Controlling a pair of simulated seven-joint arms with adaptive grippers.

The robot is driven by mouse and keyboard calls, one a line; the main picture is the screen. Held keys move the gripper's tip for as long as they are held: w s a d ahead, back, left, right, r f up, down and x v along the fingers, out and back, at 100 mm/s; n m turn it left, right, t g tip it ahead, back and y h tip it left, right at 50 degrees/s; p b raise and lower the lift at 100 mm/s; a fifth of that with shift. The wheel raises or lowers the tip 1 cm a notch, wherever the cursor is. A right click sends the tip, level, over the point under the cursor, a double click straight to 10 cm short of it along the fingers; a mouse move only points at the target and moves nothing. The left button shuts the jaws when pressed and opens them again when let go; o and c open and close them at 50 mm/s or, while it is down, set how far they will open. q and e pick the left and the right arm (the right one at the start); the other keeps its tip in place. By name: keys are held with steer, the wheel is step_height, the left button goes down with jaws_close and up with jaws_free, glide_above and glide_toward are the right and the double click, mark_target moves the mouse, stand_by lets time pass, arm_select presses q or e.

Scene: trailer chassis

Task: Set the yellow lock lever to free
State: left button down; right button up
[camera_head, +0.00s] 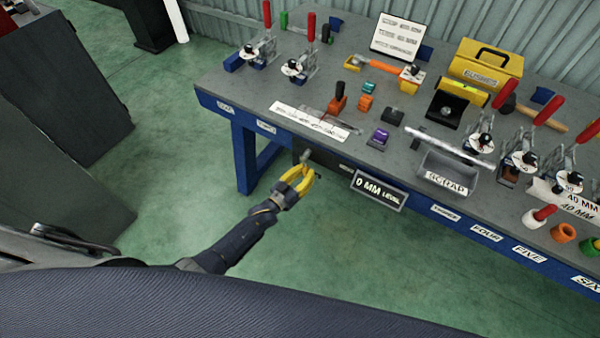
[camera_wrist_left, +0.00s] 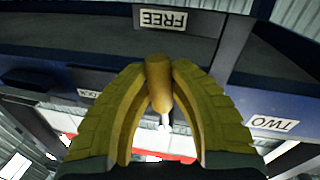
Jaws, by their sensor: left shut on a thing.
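My left gripper (camera_head: 306,172) has yellow fingers and is at the front of the workbench, below its top edge. In the left wrist view its fingers (camera_wrist_left: 160,110) close around the yellow lock lever (camera_wrist_left: 158,80), a rounded yellow grip with a thin pale rod at one end. A label reading FREE (camera_wrist_left: 163,18) appears upside down beyond the lever, near the top of that view. In the head view the lever is too small and covered to make out clearly. My right gripper is in neither view.
The blue-edged workbench (camera_head: 216,90) holds clamps with red handles (camera_head: 267,15), a yellow toolbox (camera_head: 485,60) and a grey SCRAP bin (camera_head: 445,180). A sign reading 0 MM LEVEL (camera_head: 380,190) hangs at its front, right of my gripper. Green floor (camera_head: 150,170) lies open to the left.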

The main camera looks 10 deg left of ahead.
arm_select(q)
steer(key=shift+a, duration=0.1)
stand_by(0.3)
steer(key=c, duration=1.2)
jaws_free()
steer(key=v, duration=1.2)
steer(key=shift+f, duration=0.1)
